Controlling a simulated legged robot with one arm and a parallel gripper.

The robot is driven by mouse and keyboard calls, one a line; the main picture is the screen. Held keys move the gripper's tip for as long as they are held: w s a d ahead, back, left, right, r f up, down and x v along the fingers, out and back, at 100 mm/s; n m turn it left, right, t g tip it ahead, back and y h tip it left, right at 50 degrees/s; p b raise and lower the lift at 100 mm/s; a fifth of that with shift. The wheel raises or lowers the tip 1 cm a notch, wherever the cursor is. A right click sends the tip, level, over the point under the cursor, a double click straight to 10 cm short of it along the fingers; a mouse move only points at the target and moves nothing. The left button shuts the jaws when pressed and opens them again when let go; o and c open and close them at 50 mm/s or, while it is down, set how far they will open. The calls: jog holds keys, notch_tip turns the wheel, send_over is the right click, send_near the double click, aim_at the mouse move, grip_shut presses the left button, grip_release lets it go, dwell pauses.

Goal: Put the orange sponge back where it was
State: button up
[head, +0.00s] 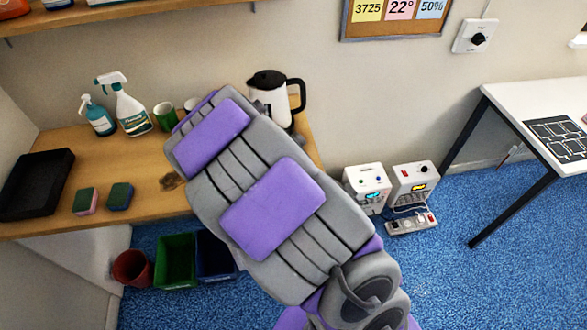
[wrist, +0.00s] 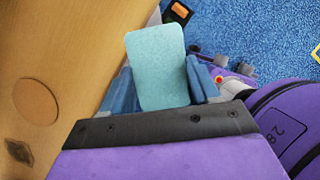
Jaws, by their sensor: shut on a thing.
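My gripper (wrist: 162,84) is shut on a sponge (wrist: 157,68) in the wrist view. Only a flat pale teal face of the sponge shows; no orange is visible on it. The blue fingers are on its left and right sides. The sponge is near the edge of the wooden counter (wrist: 60,60), with blue floor beyond. In the head view my arm hides the gripper and the held sponge. Two other sponges lie on the counter in the head view: a pink one (head: 87,207) and a blue one (head: 119,203), both with green tops.
A black tray (head: 37,183) is at the counter's left. Spray bottles (head: 133,117), a green cup (head: 165,116) and a kettle (head: 270,99) stand along the back. Bins (head: 176,263) stand on the floor below. The counter right of the blue sponge looks clear up to my arm.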

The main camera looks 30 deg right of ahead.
jog(key=w+d, duration=0.2)
jog(key=w, duration=0.2)
jog(key=w+d+f+b, duration=0.1)
jog(key=w+d, duration=0.1)
jog(key=w, duration=0.2)
jog(key=w+d+b, duration=0.1)
jog(key=w+d, duration=0.1)
jog(key=w, duration=0.2)
jog(key=shift+w+d+f, duration=0.25)
jog(key=shift+w+d, duration=0.1)
jog(key=shift+w+a, duration=0.25)
jog(key=shift+w, duration=0.25)
jog(key=x, duration=0.1)
jog(key=b+x, duration=0.1)
jog(key=x, duration=0.1)
jog(key=shift+s+a+f, duration=0.2)
jog(key=shift+s+f, duration=0.05)
jog(key=shift+f, duration=0.15)
jog(key=o, duration=1.3)
jog(key=shift+a, duration=0.1)
jog(key=shift+o, duration=0.5)
jog(key=p+v, duration=0.2)
jog(key=v, duration=1)
